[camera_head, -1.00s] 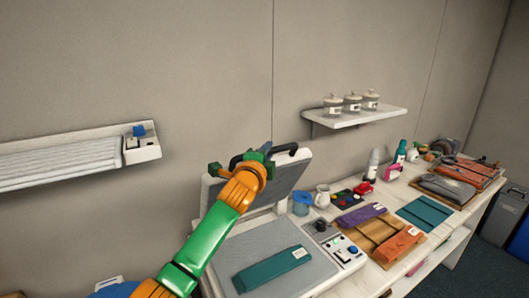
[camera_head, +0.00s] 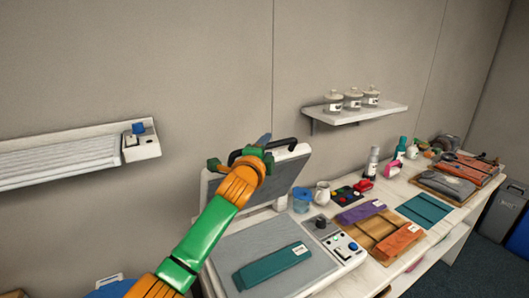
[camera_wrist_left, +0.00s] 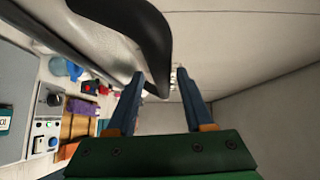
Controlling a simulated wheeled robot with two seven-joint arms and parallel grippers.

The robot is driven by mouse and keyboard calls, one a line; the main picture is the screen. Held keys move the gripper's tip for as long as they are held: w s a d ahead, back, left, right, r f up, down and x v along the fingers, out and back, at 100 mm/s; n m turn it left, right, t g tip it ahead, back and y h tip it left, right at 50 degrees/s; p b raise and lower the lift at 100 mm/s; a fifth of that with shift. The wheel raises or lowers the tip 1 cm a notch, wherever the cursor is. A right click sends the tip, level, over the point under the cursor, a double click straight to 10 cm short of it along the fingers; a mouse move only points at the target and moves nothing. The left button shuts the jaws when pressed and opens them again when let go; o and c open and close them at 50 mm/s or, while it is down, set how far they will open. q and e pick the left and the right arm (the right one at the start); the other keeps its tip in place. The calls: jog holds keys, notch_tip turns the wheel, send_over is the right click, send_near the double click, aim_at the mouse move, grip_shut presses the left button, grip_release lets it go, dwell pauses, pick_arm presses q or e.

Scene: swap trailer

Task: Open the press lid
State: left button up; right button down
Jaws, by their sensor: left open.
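The press lid (camera_head: 288,172) stands raised and tilted back above the press bed (camera_head: 240,243). Its black handle (camera_head: 284,144) runs along the lid's top edge. A folded teal cloth (camera_head: 270,268) with a white label lies on the bed. My left gripper (camera_head: 262,145) is at the handle, in front of the lid, and hides part of both. In the left wrist view the two blue fingers (camera_wrist_left: 160,74) are apart, with the dark curved handle (camera_wrist_left: 150,35) close to their tips. I cannot tell whether they touch it. My right gripper is not in view.
The press control panel (camera_head: 340,242) is right of the bed. A blue cup (camera_head: 302,200), a white jug (camera_head: 322,194) and folded cloths on a wooden board (camera_head: 375,230) stand on the table to the right. A wall shelf (camera_head: 355,117) with jars hangs above.

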pick_arm(q)
jog(key=b+v, duration=0.3)
jog(key=v, duration=0.3)
jog(key=shift+s+b, duration=0.35)
jog(key=shift+s, duration=0.05)
jog(key=shift+a, duration=0.1)
